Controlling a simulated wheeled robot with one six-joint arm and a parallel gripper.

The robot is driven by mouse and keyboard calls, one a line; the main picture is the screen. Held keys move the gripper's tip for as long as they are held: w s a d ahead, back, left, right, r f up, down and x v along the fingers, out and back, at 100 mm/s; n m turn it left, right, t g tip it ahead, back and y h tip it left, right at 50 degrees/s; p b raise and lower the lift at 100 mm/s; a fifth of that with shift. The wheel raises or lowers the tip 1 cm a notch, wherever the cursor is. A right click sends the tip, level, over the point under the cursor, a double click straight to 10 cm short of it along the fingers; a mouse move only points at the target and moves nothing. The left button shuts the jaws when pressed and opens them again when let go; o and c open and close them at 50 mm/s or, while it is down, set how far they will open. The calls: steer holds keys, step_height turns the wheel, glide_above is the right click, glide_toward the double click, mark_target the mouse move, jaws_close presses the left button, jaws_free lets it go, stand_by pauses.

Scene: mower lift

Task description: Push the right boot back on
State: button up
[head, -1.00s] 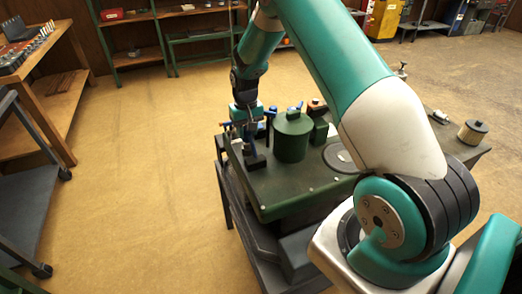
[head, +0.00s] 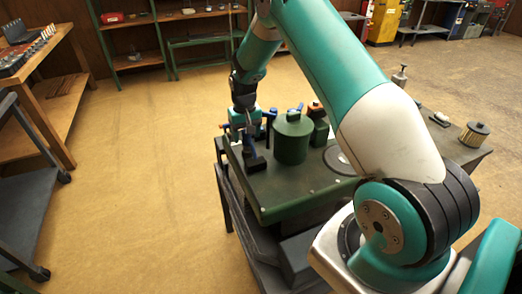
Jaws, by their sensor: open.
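A dark green mower engine stands on a dark lift table (head: 300,203), with a tall green cylinder (head: 292,140) on it. My gripper (head: 250,140) points down at the left end of the engine, just left of the cylinder. It is open, though its fingers are small and partly lost among dark parts. A small black block (head: 255,164), possibly the right boot, sits just below and in front of the fingers. I cannot tell whether it is seated on anything or touches the fingers. My gripper and wrist hide what lies behind them.
A filter-like canister (head: 474,133) stands at the table's right end. My arm crosses above the table.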

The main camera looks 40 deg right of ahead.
steer(key=shift+r+p, duration=2.4)
steer(key=shift+r, duration=1.2)
steer(key=s+a+r+n+y+b, duration=0.1)
steer(key=s+a+r+n, duration=0.2)
steer(key=s+a+r, duration=0.45)
steer(key=s+a+r+n+y, duration=0.15)
steer(key=s+a+r, duration=0.25)
steer(key=a+r, duration=0.5)
steer(key=s+a+r+n, duration=0.1)
steer(key=s+a+n, duration=0.1)
steer(key=s, duration=0.5)
steer(key=s+a+r+n+y, duration=0.1)
steer(key=s+a+r, duration=0.1)
steer(key=s+a, duration=0.2)
steer(key=s+a+r+n+b, duration=0.1)
steer(key=s+a+n, duration=0.1)
steer(key=s, duration=0.8)
steer(key=shift+s+a+r+n+y, duration=0.15)
steer(key=shift+s+a+n+y, duration=0.15)
steer(key=shift+a, duration=0.2)
